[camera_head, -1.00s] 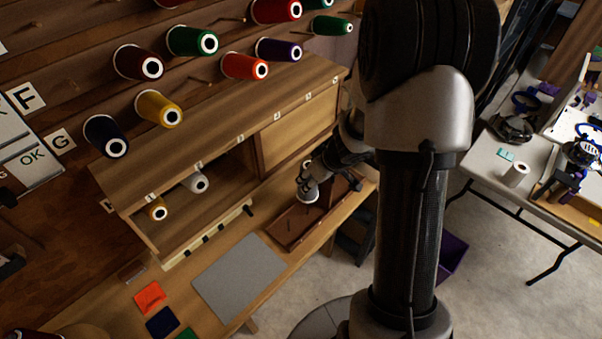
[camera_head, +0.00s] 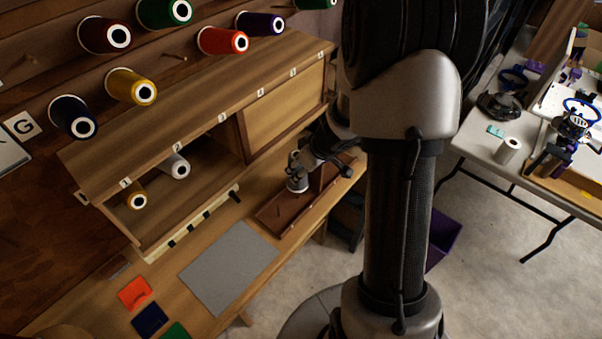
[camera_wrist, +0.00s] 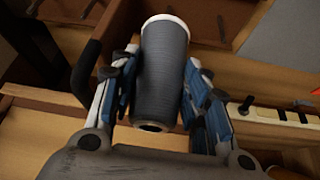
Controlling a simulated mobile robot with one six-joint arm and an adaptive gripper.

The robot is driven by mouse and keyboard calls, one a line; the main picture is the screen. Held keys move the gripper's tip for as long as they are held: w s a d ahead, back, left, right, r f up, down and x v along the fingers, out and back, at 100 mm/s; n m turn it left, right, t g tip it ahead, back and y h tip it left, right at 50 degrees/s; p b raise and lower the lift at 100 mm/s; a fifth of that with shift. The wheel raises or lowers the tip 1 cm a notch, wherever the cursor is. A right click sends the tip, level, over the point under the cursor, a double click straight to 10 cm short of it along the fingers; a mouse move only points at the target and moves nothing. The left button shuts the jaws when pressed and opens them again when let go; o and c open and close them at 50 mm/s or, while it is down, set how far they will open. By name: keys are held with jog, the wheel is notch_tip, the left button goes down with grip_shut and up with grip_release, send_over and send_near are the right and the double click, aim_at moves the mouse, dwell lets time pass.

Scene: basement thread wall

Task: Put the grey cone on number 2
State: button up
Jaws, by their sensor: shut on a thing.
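The grey cone (camera_wrist: 165,65) is in my gripper (camera_wrist: 162,85), which is shut around its sides in the wrist view. Its wide, white-rimmed end points to the top of the picture, and its narrow end with a hole is nearest the camera. In the head view, my gripper (camera_head: 306,171) is over the wooden tray (camera_head: 268,217) on the bench, with the cone small and hard to make out there. Small white labels (camera_head: 177,146) run along the cabinet's upper front edge. Their digits are too small to read surely, so I cannot tell which is number 2.
A wooden panel (camera_head: 284,108) covers the right part. Several coloured cones hang on wall pegs above. A grey mat (camera_head: 228,268) lies on the bench.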

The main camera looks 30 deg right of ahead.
aim_at(305, 180)
jog(key=shift+r, duration=0.15)
dwell(0.3)
notch_tip(305, 180, up, 4)
jog(key=p, duration=0.8)
notch_tip(305, 180, down, 9)
jog(key=b, duration=1.1)
jog(key=shift+f+b, duration=0.35)
jog(key=shift+f, duration=0.45)
jog(key=shift+f, duration=0.2)
jog(key=shift+f, duration=0.15)
jog(key=o, duration=1.3)
